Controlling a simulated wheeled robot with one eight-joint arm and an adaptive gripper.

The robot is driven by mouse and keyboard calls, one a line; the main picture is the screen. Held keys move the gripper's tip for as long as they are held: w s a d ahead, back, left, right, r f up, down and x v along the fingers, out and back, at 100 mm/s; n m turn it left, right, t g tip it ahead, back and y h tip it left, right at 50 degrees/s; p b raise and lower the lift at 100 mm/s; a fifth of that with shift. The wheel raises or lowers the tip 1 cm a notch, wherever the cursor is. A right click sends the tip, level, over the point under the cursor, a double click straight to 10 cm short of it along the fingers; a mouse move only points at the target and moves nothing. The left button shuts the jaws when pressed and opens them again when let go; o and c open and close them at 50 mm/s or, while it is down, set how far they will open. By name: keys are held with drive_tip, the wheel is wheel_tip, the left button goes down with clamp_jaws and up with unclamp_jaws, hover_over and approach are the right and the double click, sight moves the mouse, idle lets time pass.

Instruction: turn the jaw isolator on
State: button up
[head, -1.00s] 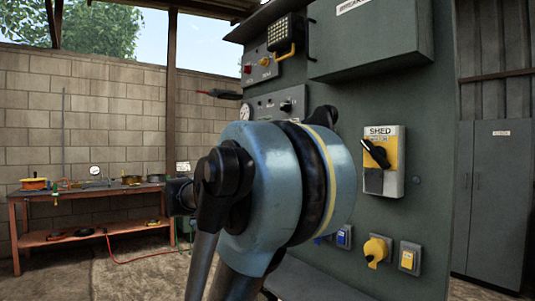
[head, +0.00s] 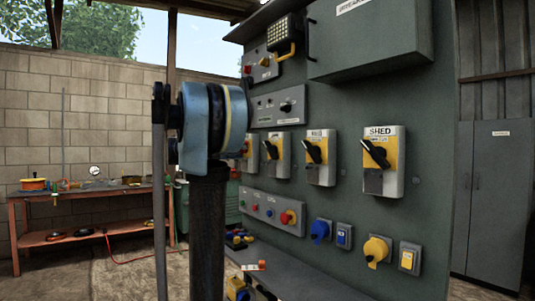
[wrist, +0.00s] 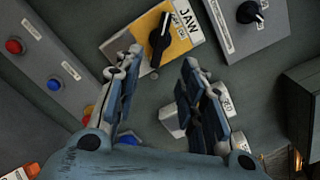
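The jaw isolator (wrist: 176,32) shows at the top of the wrist view, a white box with a yellow plate and the label JAW. Its black rotary handle (wrist: 160,40) lies slightly tilted from upright in that picture. My gripper (wrist: 160,68) is open and empty, its two fingers spread below the handle and apart from it. In the head view my arm hides the gripper. Several yellow-plated isolators stand in a row there, one partly behind my arm; only the SHED isolator (head: 382,160) has a readable label.
A grey panel with a black knob (wrist: 250,12) is right of the jaw isolator in the wrist view. A button strip (wrist: 42,55) is at left. In the head view a shelf (head: 300,275) juts out below the panel, and a workbench (head: 90,192) stands by the wall.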

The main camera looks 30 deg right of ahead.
sight(268, 150)
drive_tip(key=d, duration=1.1)
drive_tip(key=w+d, duration=0.1)
drive_tip(key=d, duration=0.4)
drive_tip(key=shift+d, duration=0.4)
drive_tip(key=shift+w, duration=0.1)
clamp_jaws()
